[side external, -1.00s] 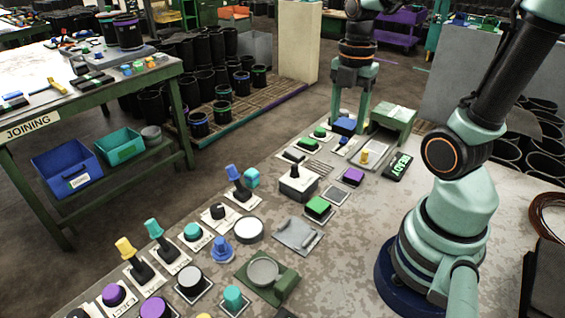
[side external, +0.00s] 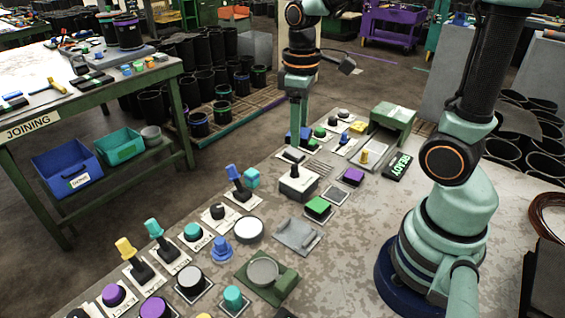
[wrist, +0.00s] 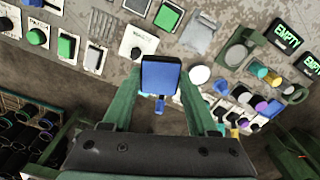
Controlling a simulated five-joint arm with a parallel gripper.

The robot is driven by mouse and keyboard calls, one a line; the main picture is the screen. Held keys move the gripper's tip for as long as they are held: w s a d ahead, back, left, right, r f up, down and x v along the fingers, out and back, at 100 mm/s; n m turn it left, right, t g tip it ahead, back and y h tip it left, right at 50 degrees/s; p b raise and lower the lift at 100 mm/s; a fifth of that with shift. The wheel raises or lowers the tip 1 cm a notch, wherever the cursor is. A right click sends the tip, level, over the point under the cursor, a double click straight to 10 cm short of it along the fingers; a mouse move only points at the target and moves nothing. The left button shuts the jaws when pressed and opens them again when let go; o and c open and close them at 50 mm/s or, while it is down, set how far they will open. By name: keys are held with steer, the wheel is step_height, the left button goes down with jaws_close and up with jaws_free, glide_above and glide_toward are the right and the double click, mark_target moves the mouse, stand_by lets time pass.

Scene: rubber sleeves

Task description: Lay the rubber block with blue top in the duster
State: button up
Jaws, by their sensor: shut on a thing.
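The rubber block with blue top (wrist: 160,77) is between my gripper's fingertips (wrist: 159,88) in the wrist view, its blue face toward the camera. In the side external view the block (side external: 291,135) is a small blue patch, partly hidden by my gripper (side external: 300,130), near the table's far-left edge. My gripper is shut on it. A green fixture with a round grey dish (side external: 263,272) stands nearer the camera, apart from the block; it also shows in the wrist view (wrist: 238,55). It may be the duster; no readable label confirms this.
A joystick box (side external: 297,187), green-topped block (side external: 318,206) and grey tray (side external: 297,236) lie between my gripper and the dish fixture. Upright blue, teal and yellow levers (side external: 126,249) line the table's left side. A green stand (side external: 393,120) is right of my gripper.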

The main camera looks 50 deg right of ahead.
steer(key=a+m, duration=0.1)
steer(key=w+m, duration=0.1)
steer(key=a+m, duration=0.1)
steer(key=m, duration=0.1)
steer(key=shift+w+a+f, duration=0.2)
steer(key=shift+a+f, duration=0.1)
steer(key=shift+a, duration=0.05)
steer(key=s+d+r, duration=0.1)
steer(key=s+d, duration=0.4)
steer(key=d, duration=0.5)
steer(key=r, duration=0.1)
glide_above(368, 193)
step_height(368, 193, down, 20)
steer(key=shift+d+r, duration=0.1)
steer(key=o, duration=1.4)
steer(key=shift+c, duration=0.2)
